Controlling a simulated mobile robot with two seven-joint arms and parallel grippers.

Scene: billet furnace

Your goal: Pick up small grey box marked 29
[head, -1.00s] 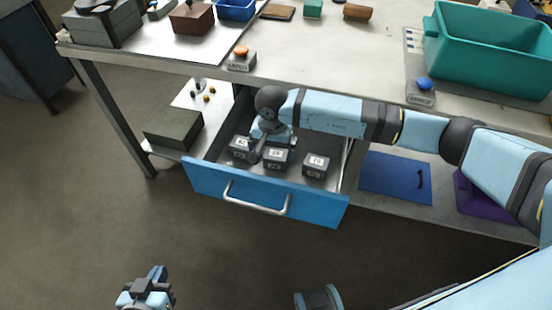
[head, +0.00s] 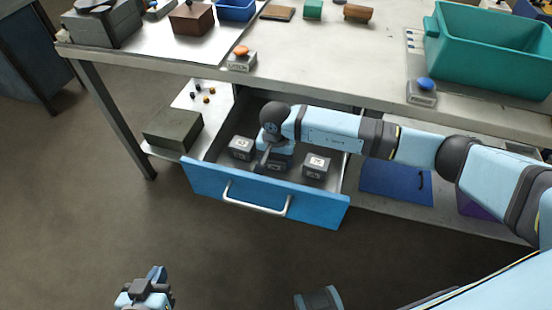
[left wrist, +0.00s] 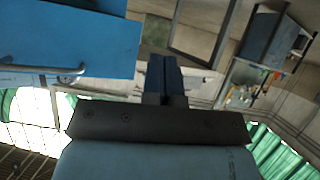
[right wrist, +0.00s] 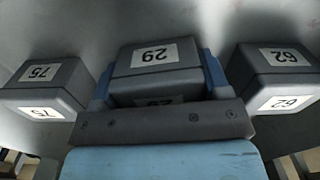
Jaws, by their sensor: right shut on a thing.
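The small grey box marked 29 (right wrist: 155,57) is between the blue fingers of my right gripper (right wrist: 155,80) in the right wrist view, its label upside down there. My right gripper (head: 277,158) is shut on it, inside the open blue drawer (head: 258,192); in the head view the wrist and fingers hide most of the box. Whether the box touches the drawer floor I cannot tell. My left gripper (head: 148,283) is low at the bottom left of the head view, away from the drawer. Its fingers (left wrist: 165,75) look closed together and empty.
Grey boxes marked 75 (right wrist: 45,82) and 62 (right wrist: 280,75) stand close on either side. The table (head: 330,50) overhangs the drawer's back. A dark green block (head: 172,130) lies on the shelf left of the drawer, a blue mat (head: 395,180) right of it.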

